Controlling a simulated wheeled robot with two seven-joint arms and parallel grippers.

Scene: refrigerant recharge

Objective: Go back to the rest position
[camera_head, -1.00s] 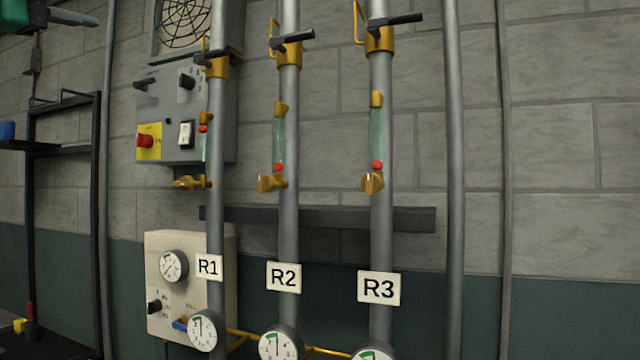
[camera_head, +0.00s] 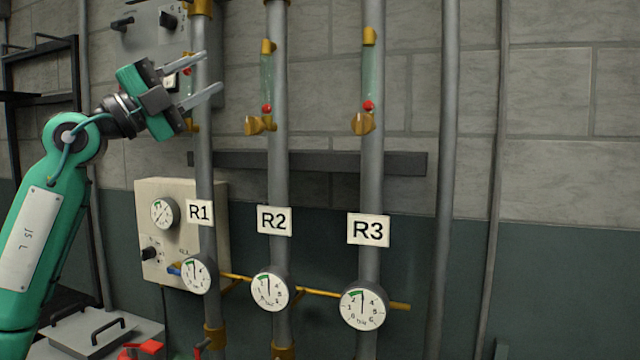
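My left gripper (camera_head: 212,74) is at the upper left, on a green arm that comes in from the left. Its two grey fingers are spread apart and point right, with nothing seen between them. It is in front of the upper part of pipe R1 (camera_head: 204,165) and hides part of that pipe's sight glass and of the grey control panel. Whether it touches the pipe I cannot tell. My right gripper is not in view.
Pipes R2 (camera_head: 278,170) and R3 (camera_head: 369,175) stand to the right, each with a round gauge (camera_head: 362,307) low down. A beige box (camera_head: 150,220) is behind R1. A dark shelf bar (camera_head: 330,162) crosses the wall. A grey case (camera_head: 95,335) is at lower left.

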